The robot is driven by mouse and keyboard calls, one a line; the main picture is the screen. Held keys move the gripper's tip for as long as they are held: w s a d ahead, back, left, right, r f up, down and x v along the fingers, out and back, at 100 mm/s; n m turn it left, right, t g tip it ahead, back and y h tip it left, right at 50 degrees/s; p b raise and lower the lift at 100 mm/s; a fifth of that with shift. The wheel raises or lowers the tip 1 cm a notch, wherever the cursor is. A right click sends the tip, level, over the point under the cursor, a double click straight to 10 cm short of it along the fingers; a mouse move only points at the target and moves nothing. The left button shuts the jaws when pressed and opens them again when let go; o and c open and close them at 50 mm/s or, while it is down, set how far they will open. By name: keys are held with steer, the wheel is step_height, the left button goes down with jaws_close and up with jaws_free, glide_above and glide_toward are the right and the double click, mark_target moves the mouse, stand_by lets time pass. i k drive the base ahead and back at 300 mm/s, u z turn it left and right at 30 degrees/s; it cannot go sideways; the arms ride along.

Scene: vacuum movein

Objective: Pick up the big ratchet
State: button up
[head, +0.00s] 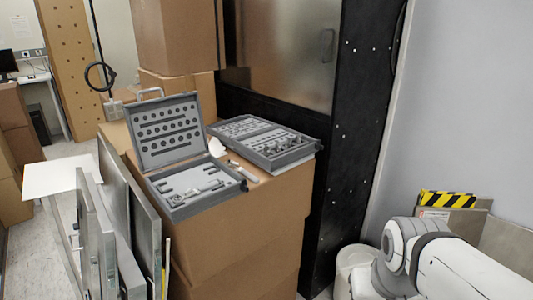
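An open grey tool case (147,158) stands on a cardboard box, with its lid upright at the back. A silvery tool (196,193) that looks like a ratchet lies in its lower tray. It is small in the picture, so I cannot be sure it is the big ratchet. A second grey case (268,160) to the right holds several small metal parts. A small light-handled tool (243,172) lies between the two cases. My white arm shows at the lower right, well apart from the cases; my gripper is out of view.
The cardboard boxes (245,225) form a stack under the cases. Flat panels (142,215) lean at its left side. A tall black cabinet (350,110) stands behind and to the right. A white bin (352,258) and a box with striped tape (447,199) are near my arm.

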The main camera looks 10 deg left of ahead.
mark_target(248, 175)
steer(key=u, duration=0.3)
steer(key=i, duration=1.15)
steer(key=u, duration=0.6)
steer(key=k, duration=0.95)
steer(key=u, duration=0.15)
steer(key=i, duration=0.95)
steer(key=z, duration=0.1)
